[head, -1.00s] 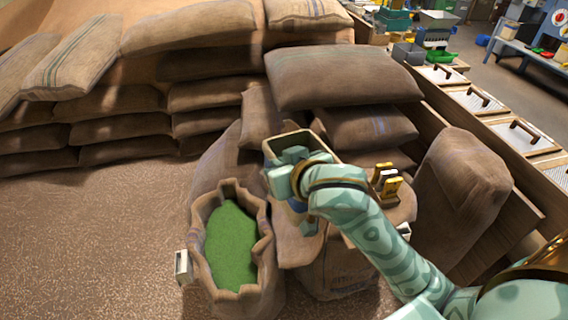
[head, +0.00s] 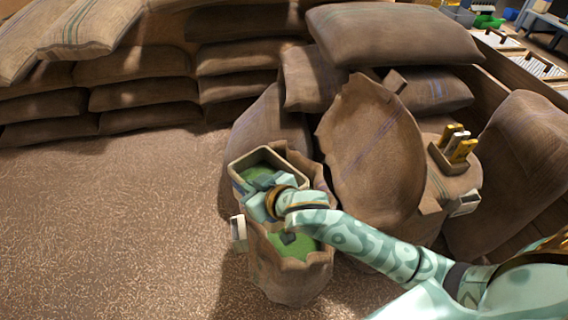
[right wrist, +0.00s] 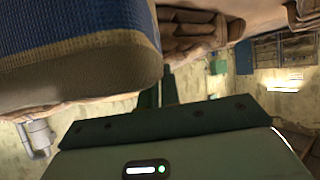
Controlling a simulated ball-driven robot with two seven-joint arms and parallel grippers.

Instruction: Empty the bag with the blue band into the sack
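The open sack (head: 318,262) stands on the floor, its folded rim around green contents (head: 290,245). My right gripper (head: 264,197) is shut on the bag with the blue band. The bag's pale rectangular mouth (head: 236,172) faces up over the sack's far-left side, with green material showing inside. The bag looks roughly upright. In the right wrist view the blue band (right wrist: 60,30) and the bag's tan base (right wrist: 85,72) fill the upper left. In the head view my gripper and arm hide the bag's near side and part of the sack. My left gripper is out of view.
A large brown burlap shape (head: 372,150) stands right of the sack. Beyond my arm, a small holder (head: 452,155) with yellow and white pieces sits on a burlap-covered top. Stacked full sacks (head: 245,58) line the back. Floor to the left (head: 110,220) is clear.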

